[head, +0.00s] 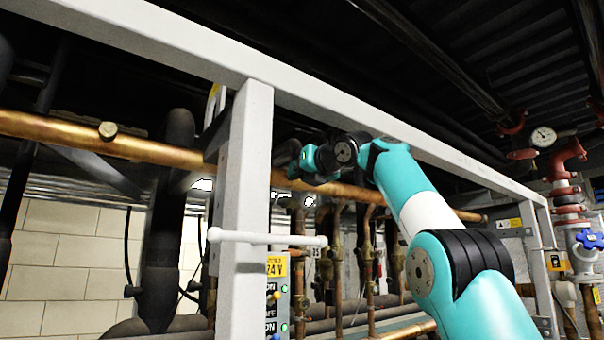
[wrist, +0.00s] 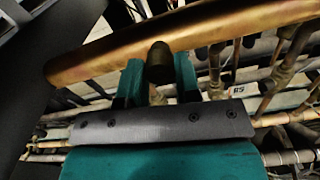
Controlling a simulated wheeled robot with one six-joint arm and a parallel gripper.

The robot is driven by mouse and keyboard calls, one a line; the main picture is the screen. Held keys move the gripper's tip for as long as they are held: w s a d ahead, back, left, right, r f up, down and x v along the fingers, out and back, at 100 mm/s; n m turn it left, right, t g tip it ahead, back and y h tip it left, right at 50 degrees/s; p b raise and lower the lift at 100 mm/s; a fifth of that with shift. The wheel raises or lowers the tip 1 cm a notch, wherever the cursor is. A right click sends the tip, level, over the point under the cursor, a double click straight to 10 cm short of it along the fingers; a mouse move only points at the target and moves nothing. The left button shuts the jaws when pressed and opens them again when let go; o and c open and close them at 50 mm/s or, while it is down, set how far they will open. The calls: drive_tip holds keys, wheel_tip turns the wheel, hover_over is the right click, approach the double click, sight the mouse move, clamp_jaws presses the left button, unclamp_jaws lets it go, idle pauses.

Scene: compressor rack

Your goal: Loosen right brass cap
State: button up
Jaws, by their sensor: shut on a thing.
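The right brass cap (wrist: 160,62) is a short dark brass cylinder at the copper pipe (wrist: 230,28) in the wrist view. My gripper (wrist: 160,78) has its two teal fingers on either side of the cap and is shut on it. In the head view my gripper (head: 296,165) reaches the copper pipe (head: 65,131) just right of the white post, and the cap there is hidden behind it. Another brass cap (head: 108,130) sits on the same pipe farther left, clear of my gripper.
A white frame post (head: 243,200) and top beam (head: 190,38) stand close to my arm. A white handle bar (head: 265,238) sticks out from the post above a 24 V switch panel (head: 278,300). Several copper pipes and valves stand behind. A gauge (head: 543,137) and blue handwheel (head: 590,241) are at right.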

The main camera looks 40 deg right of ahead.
drive_tip(key=n+p, duration=0.1)
drive_tip(key=n, duration=0.6)
drive_tip(key=shift+f, duration=0.1)
idle(0.4)
drive_tip(key=o, duration=0.9)
drive_tip(key=shift+s, duration=0.1)
